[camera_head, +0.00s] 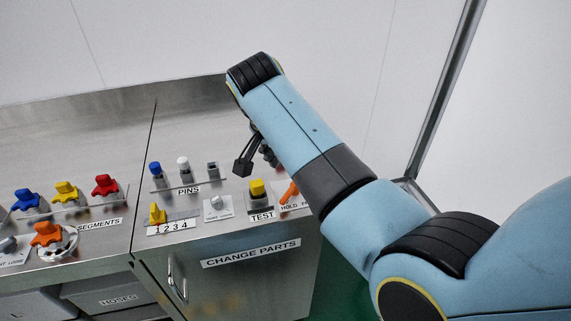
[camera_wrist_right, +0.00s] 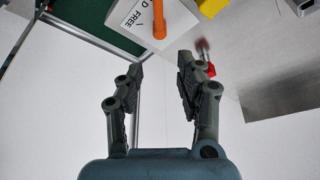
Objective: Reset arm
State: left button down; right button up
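My right arm reaches in from the right in the head view, over the right end of the steel bench. My right gripper (camera_head: 256,164) hangs near the back of the panel, partly hidden by my own forearm. In the right wrist view its two fingers (camera_wrist_right: 161,70) stand apart, with nothing between them. An orange lever (camera_head: 290,192) on a white label plate lies just in front of it; the lever also shows in the wrist view (camera_wrist_right: 159,20). A small red part (camera_wrist_right: 211,69) appears beside the right-hand finger; whether they touch I cannot tell. My left gripper is out of view.
The bench (camera_head: 200,120) carries a pins rack (camera_head: 187,186), a yellow test block (camera_head: 257,188), a yellow selector (camera_head: 157,213), a grey knob (camera_head: 216,203), and coloured segments (camera_head: 66,191) at left. A metal post (camera_head: 445,90) stands at the right. The bench's back strip is bare.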

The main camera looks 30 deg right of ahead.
dwell(0.3)
jog(key=s+d+f+n+y, duration=0.1)
jog(key=s+d+n, duration=0.15)
jog(key=s, duration=0.45)
jog(key=s+d+f+n, duration=0.1)
jog(key=s+d+n, duration=0.15)
jog(key=s, duration=0.45)
jog(key=s+a+r+n+t+y, duration=0.1)
jog(key=s+r+n, duration=0.25)
jog(key=s, duration=0.35)
jog(key=s+a+r+n+t+y, duration=0.1)
jog(key=s+r+n, duration=0.1)
jog(key=s+n, duration=0.35)
jog(key=s+d+f+m+g+b, duration=0.15)
jog(key=f+b, duration=0.35)
jog(key=f, duration=1.2)
jog(key=s+d+f+g+b, duration=0.15)
jog(key=f+b, duration=0.35)
jog(key=f, duration=1.2)
jog(key=s+f+b, duration=0.4)
jog(key=s+f, duration=0.5)
jog(key=f, duration=0.3)
jog(key=s+f+b, duration=0.4)
jog(key=s+f, duration=0.6)
jog(key=f, duration=0.3)
jog(key=shift+f, duration=0.3)
